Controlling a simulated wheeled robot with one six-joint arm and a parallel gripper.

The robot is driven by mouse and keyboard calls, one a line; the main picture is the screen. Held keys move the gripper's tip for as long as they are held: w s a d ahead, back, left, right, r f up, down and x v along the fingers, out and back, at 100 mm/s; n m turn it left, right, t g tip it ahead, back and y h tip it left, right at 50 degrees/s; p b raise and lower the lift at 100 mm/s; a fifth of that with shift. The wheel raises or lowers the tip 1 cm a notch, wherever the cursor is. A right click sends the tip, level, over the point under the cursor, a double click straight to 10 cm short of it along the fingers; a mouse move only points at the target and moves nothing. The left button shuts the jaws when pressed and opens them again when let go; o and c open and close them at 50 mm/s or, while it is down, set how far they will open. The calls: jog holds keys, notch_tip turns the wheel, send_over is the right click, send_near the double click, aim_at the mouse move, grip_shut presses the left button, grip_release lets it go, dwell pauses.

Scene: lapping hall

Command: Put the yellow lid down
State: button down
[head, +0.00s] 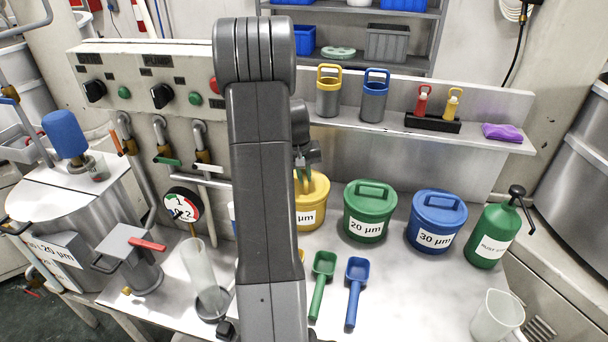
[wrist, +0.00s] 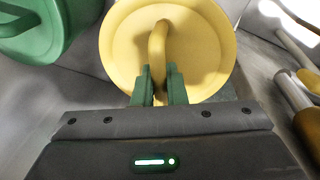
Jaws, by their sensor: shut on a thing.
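The yellow lid (wrist: 199,50) is a round disc with an arched handle, seen from above in the wrist view. My gripper (wrist: 160,88) is shut on the lid's handle, one green finger on each side. In the head view, the yellow tub (head: 312,207) stands behind my arm, with the yellow lid (head: 318,184) at its top. My arm hides the tub's left part. I cannot tell whether the lid rests on the tub or is just above it. My gripper (head: 307,172) is partly hidden there by my arm.
A green tub (head: 370,222) and a blue tub (head: 436,230) stand to the right, both lidded. A green bottle (head: 493,236) stands beyond them. Green (head: 321,278) and blue (head: 355,285) scoops lie in front. A clear beaker (head: 497,316) stands near the front right. A shelf (head: 400,122) runs behind.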

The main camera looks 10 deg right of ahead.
aim_at(304, 172)
jog(key=c, duration=1.5)
grip_release()
jog(key=r, duration=0.4)
jog(key=a+r, duration=0.1)
jog(key=r, duration=0.3)
jog(key=s+r+b, duration=0.1)
jog(key=r, duration=0.3)
jog(key=shift+s+a, duration=0.1)
jog(key=shift+a, duration=0.25)
jog(key=shift+f, duration=0.1)
jog(key=f, duration=0.3)
jog(key=d+f+p, duration=0.1)
jog(key=f, duration=0.3)
jog(key=w+f, duration=0.1)
jog(key=f, duration=0.3)
jog(key=shift+d+f, duration=0.15)
jog(key=shift+d, duration=0.2)
jog(key=shift+w+f+p, duration=0.1)
jog(key=shift+w+p, duration=0.05)
jog(key=shift+p, duration=0.15)
jog(key=shift+r+b, duration=0.4)
jog(key=shift+r, duration=1.3)
